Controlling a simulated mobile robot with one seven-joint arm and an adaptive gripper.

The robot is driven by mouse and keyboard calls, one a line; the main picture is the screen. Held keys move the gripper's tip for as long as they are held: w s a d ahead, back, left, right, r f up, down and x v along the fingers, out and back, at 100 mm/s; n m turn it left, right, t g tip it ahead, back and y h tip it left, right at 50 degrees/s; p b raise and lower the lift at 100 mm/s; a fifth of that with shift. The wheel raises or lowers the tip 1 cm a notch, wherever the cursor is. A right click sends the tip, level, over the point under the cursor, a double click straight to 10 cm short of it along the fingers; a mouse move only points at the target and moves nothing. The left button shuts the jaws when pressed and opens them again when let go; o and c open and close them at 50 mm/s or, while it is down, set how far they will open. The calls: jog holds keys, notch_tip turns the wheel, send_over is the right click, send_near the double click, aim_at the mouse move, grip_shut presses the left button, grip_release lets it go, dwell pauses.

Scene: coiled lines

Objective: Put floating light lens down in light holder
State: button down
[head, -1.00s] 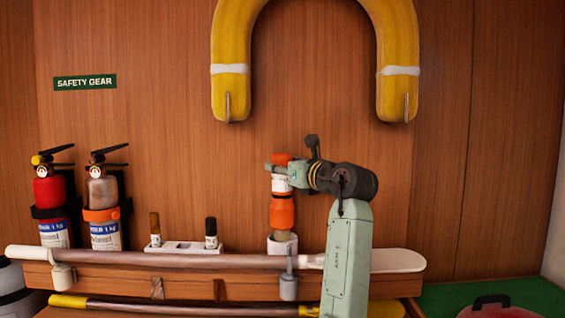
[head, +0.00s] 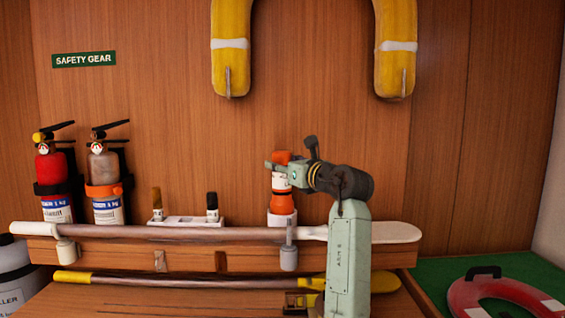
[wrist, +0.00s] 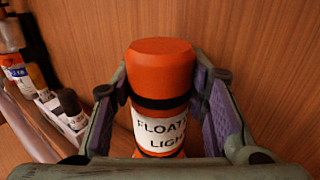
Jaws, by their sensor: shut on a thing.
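The floating light has an orange lens top (wrist: 160,75), a black band and a white label reading "FLOAT… LIGH…" in the wrist view. It stands upright. In the head view the floating light (head: 282,203) shows its orange lower part at the white light holder (head: 281,218) on the shelf. My gripper (head: 283,172) is closed around its upper body, with a pad on each side in the wrist view (wrist: 165,105). The light's bottom is hidden by the holder's rim, so I cannot tell whether it rests on the holder's floor.
A paddle (head: 180,233) lies along the shelf front, close below the holder. A yellow horseshoe buoy (head: 230,60) hangs above.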

dwell(0.4)
jog(key=c, duration=1.2)
grip_release()
jog(key=o, duration=0.3)
jog(key=shift+o, duration=0.3)
jog(key=shift+f, duration=0.1)
jog(key=shift+f, duration=0.1)
notch_tip(320, 180, up, 10)
jog(key=shift+r, duration=0.15)
